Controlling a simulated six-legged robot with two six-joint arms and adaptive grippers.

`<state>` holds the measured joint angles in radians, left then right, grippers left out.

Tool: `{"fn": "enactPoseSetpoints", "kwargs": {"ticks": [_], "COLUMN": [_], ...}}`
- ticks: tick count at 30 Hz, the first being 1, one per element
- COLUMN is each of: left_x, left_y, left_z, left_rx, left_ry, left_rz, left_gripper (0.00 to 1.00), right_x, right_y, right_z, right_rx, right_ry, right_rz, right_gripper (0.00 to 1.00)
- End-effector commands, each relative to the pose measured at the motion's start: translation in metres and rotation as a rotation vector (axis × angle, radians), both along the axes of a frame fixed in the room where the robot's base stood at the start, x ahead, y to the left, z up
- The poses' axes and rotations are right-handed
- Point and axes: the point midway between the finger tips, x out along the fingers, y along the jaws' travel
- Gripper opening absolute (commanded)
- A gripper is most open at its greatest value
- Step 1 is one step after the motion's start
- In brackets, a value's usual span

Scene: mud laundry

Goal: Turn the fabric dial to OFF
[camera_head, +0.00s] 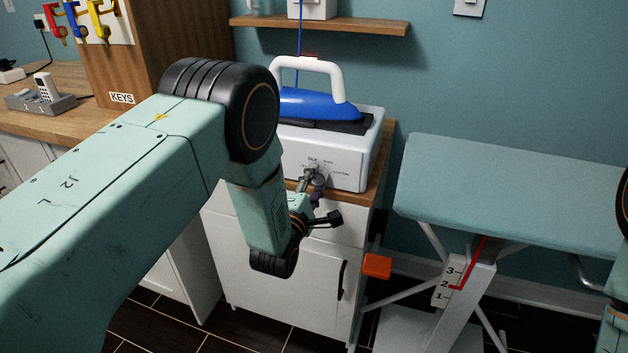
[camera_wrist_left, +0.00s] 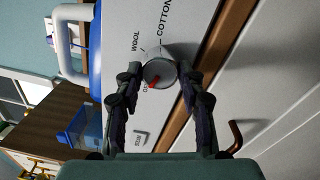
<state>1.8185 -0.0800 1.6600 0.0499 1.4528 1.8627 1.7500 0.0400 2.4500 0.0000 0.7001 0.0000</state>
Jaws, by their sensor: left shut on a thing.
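The fabric dial is a silver round knob with a red mark (camera_wrist_left: 158,74) on the front of a white iron station (camera_head: 347,172). The WOOL and COTTON labels are readable above the knob. My left gripper (camera_wrist_left: 158,70) is shut on the dial, one finger on each side. In the head view the same gripper (camera_head: 315,178) reaches the front panel and partly hides the dial. My right gripper is out of view.
A blue iron (camera_head: 318,104) with a white handle rests on top of the station. The station stands on a white cabinet (camera_head: 290,265) with a wooden top. An ironing board (camera_head: 510,185) stands to the right. A key rack and phone are at the left.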

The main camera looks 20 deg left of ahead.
Motion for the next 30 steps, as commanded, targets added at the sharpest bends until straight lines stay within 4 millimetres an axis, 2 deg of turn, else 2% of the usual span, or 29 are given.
{"fn": "enactPoseSetpoints", "kwargs": {"ticks": [20, 21, 29, 30], "left_x": [0.0000, 0.0000, 0.0000, 0.0000], "left_y": [-0.0005, -0.0005, -0.0004, -0.0004], "left_z": [-0.0004, -0.0004, -0.0003, -0.0002], "left_rx": [-0.064, -0.064, -0.063, -0.063], "left_ry": [0.002, 0.002, 0.002, 0.002], "left_rz": [-0.001, -0.001, -0.001, -0.001], "left_gripper": [0.08, 0.40, 0.62, 0.63], "right_x": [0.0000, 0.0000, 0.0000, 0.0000], "right_y": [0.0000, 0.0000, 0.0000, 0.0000], "right_z": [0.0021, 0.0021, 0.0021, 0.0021], "right_rx": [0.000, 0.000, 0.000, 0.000], "right_ry": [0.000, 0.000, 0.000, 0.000], "right_rz": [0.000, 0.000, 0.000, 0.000], "right_gripper": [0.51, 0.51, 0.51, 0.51]}}
